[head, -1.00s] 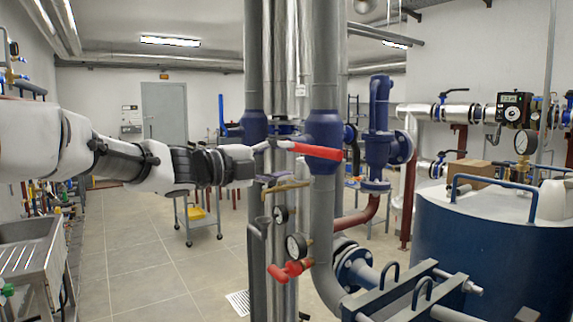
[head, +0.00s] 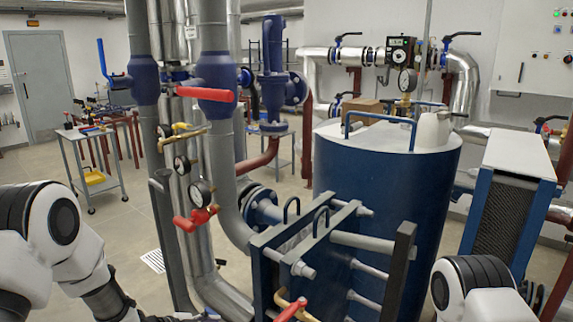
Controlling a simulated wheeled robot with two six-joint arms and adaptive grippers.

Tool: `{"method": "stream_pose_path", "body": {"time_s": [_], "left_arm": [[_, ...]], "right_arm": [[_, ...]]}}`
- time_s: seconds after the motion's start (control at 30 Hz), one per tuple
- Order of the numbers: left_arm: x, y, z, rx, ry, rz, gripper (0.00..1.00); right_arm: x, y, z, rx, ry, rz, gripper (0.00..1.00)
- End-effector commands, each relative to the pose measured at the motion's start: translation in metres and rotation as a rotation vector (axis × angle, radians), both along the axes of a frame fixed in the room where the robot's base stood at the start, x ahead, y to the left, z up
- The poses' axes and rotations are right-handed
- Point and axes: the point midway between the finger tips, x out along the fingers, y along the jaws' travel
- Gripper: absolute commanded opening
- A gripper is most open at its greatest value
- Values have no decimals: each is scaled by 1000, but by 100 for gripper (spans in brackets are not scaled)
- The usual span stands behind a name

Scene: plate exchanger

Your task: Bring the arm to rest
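My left arm (head: 62,245) is folded at the lower left of the head view, clear of the pipes. Its wrist runs down to the bottom edge, and its gripper does not show. Part of my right arm (head: 470,290) shows at the lower right; its gripper is out of view as well. The red lever (head: 205,93) on the blue valve of the vertical pipe lies roughly level, with nothing touching it.
The plate exchanger (head: 310,240) stands in front, with a dark blue tank (head: 385,175) behind it. Pressure gauges (head: 200,193) and red handles (head: 195,219) sit on the vertical pipes. A cart (head: 92,165) stands at the left on open floor.

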Motion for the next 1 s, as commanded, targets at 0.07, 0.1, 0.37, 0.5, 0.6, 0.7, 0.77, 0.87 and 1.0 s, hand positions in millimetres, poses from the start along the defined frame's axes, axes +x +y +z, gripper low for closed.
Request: {"method": "stream_pose_path", "body": {"time_s": [0.07,0.1,0.37,0.5,0.6,0.7,0.77,0.87,1.0], "left_arm": [[-39,-1,-48,-23,149,82,51],[-59,0,-70,-33,223,133,51],[-215,18,-171,-26,704,560,51],[-304,43,-185,35,921,906,51],[-341,66,-174,64,985,1193,51],[-349,80,-172,52,989,1374,51],[-349,80,-172,36,992,1398,51],[-348,79,-172,32,992,1403,51],[-347,79,-172,31,992,1399,51]], "right_arm": [[0,0,0,0,0,0,40],[0,0,0,0,0,0,40],[0,0,0,0,0,0,40],[0,0,0,0,0,0,40],[0,0,0,0,0,0,40],[0,0,0,0,0,0,40],[0,0,0,0,0,0,40],[0,0,0,0,0,0,40],[0,0,0,0,0,0,40]]}}
